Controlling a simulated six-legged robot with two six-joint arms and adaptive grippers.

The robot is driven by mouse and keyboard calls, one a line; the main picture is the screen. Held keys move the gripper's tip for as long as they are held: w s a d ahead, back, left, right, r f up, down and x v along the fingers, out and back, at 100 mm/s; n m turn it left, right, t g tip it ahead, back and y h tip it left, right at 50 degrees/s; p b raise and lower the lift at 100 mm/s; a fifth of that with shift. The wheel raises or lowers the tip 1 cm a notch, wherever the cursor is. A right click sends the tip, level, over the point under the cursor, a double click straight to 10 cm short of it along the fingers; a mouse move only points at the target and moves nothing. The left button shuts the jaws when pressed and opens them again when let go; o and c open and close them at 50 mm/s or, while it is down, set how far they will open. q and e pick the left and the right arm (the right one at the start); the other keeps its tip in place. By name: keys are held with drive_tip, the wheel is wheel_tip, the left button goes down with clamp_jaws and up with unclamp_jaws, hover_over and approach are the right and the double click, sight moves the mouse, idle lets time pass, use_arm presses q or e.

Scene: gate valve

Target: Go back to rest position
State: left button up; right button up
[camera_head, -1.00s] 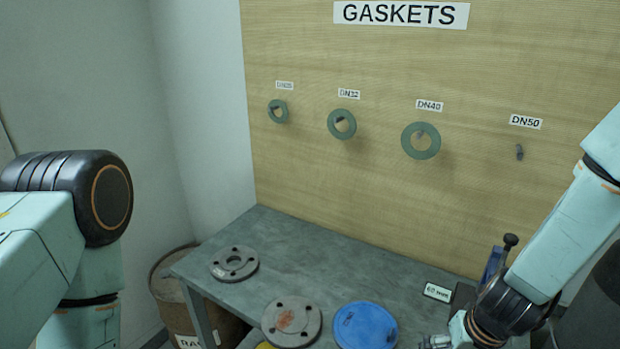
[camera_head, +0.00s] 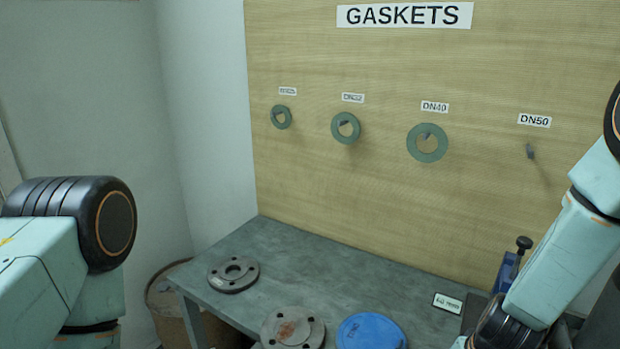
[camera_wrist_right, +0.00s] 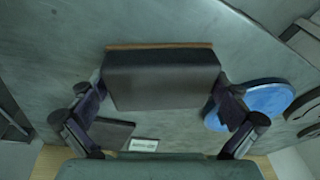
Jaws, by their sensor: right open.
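My right gripper (camera_wrist_right: 162,138) shows in the right wrist view, its two dark fingers spread wide apart with nothing seen between their tips. It is above the grey table (camera_wrist_right: 45,55). In the head view my right arm reaches down at the lower right, and its gripper is hidden below the frame edge. My left arm's links show at the left; its gripper is out of view. The gasket board (camera_head: 330,200) holds three green ring gaskets on pegs: DN25 (camera_head: 273,117), DN32 (camera_head: 336,128) and DN40 (camera_head: 411,143). The DN50 peg (camera_head: 530,151) is bare.
On the table (camera_head: 330,262) lie two grey flanges (camera_head: 219,280) (camera_head: 280,340), a blue disc (camera_head: 370,333) and a small label card (camera_head: 447,302). A blue and black tool (camera_head: 507,271) stands near my right arm. A brown drum (camera_head: 165,310) is left of the table.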

drive_tip(key=shift+r, duration=0.1)
drive_tip(key=shift+p+v, duration=0.75)
drive_tip(key=shift+v, duration=0.05)
drive_tip(key=p+v, duration=0.6)
drive_tip(key=v, duration=0.1)
drive_tip(key=shift+w+r, duration=0.1)
drive_tip(key=shift+r, duration=0.15)
drive_tip(key=b+x, duration=0.2)
drive_tip(key=shift+f, duration=0.35)
drive_tip(key=b+x, duration=0.2)
drive_tip(key=x, duration=0.1)
drive_tip(key=shift+b, duration=0.35)
drive_tip(key=b+x, duration=0.2)
drive_tip(key=x, duration=0.1)
drive_tip(key=shift+f+b, duration=0.15)
drive_tip(key=shift+b, duration=0.15)
drive_tip(key=shift+f+b, duration=0.5)
drive_tip(key=shift+f, duration=0.1)
drive_tip(key=p+v, duration=0.3)
drive_tip(key=w+p+v, duration=0.1)
drive_tip(key=p+v, duration=0.2)
drive_tip(key=v, duration=0.1)
drive_tip(key=w+p+v, duration=0.1)
drive_tip(key=p+v, duration=0.3)
drive_tip(key=shift+w+a+r, duration=0.1)
drive_tip(key=shift+a+r, duration=0.1)
drive_tip(key=shift+r, duration=0.05)
